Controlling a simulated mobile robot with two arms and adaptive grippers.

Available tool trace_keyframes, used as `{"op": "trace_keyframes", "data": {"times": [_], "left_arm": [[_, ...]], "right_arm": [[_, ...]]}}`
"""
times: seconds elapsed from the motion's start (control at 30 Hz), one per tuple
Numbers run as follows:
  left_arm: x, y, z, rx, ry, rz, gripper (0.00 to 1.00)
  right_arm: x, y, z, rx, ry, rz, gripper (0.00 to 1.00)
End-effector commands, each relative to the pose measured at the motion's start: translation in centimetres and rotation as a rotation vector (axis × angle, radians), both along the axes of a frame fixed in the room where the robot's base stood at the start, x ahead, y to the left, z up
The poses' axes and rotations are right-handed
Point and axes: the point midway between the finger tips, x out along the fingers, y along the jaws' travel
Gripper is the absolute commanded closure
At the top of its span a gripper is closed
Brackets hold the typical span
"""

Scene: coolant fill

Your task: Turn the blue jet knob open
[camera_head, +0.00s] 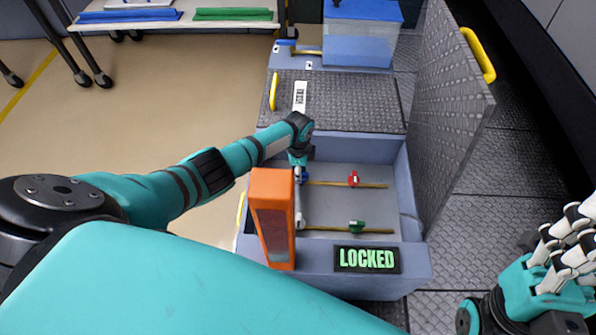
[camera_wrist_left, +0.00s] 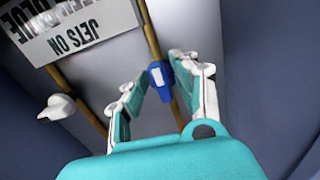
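The blue jet knob (camera_wrist_left: 160,75) sits on a brass pipe in the left wrist view, with a white mark on its face. My left gripper (camera_wrist_left: 152,72) is open, with its fingers on either side of the knob; I cannot tell whether they touch it. In the head view my left arm reaches down into the open bay, and the gripper (camera_head: 299,160) is at the bay's left side, largely covering the blue knob. My right gripper (camera_head: 565,240) is open and empty at the lower right, away from the bay.
A red knob (camera_head: 353,179) and a green knob (camera_head: 357,227) sit on brass pipes in the bay. An orange post (camera_head: 272,215) stands at its front left. A "LOCKED" sign (camera_head: 367,259) is on the front rim. A raised lid (camera_head: 450,110) bounds the right. A white knob (camera_wrist_left: 57,108) lies left.

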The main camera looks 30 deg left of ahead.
Motion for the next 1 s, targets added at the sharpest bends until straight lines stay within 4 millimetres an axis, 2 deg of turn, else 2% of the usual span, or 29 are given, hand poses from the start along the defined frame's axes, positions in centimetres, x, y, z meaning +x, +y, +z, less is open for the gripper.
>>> {"op": "trace_keyframes", "data": {"times": [0.3,0.47,0.57,0.9,1.0], "left_arm": [[-0.1,0.1,0.0,0.001,0.002,0.003,0.62],[0.0,0.1,0.8,0.001,0.0,0.001,0.62],[-0.1,0.2,2.1,0.002,0.0,0.001,0.62],[0.0,0.2,9.0,0.003,-0.002,0.0,0.62],[0.0,0.1,10.4,0.0,-0.001,0.001,0.62]], "right_arm": [[0.0,-0.1,0.0,0.002,-0.001,-0.001,0.62],[0.0,0.0,0.0,0.002,0.0,-0.001,0.62],[0.0,0.0,0.0,0.001,0.0,0.0,0.62],[0.0,0.0,0.0,0.001,0.001,0.0,0.62],[0.0,0.0,0.0,0.001,0.001,0.0,0.62]]}}
